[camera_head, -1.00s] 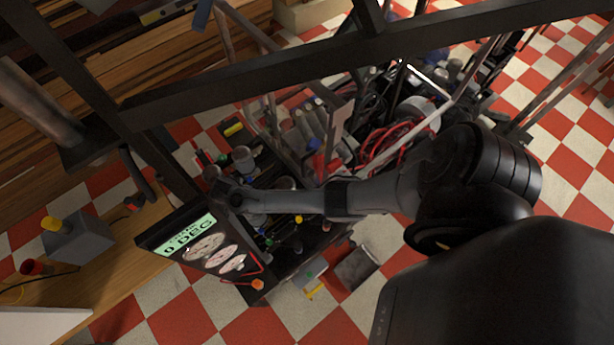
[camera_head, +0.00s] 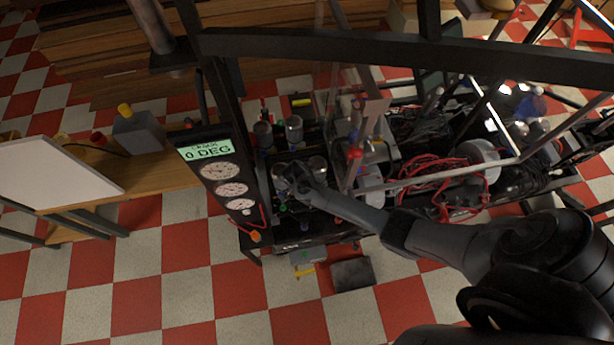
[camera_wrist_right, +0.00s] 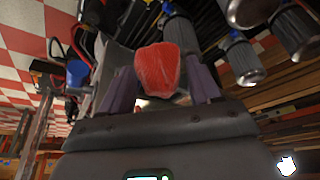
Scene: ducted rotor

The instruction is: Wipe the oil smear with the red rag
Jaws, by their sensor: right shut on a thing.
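The red rag (camera_wrist_right: 158,70) is bunched between the two fingers of my right gripper (camera_wrist_right: 160,88) in the right wrist view. The gripper is shut on it. In the head view my right gripper (camera_head: 300,182) is over the cluttered bench, among grey metal cylinders and just right of the gauge panel. The rag is too dark or hidden to make out there. I cannot make out the oil smear in either view. My left gripper is not in view.
The gauge panel (camera_head: 222,178) with a green display stands left of the gripper. Grey cylinders (camera_wrist_right: 245,62) are close to the rag. Dark frame bars (camera_head: 320,45) cross above the bench. Red cables (camera_head: 425,180) lie to the right. A wooden table (camera_head: 165,175) is at left.

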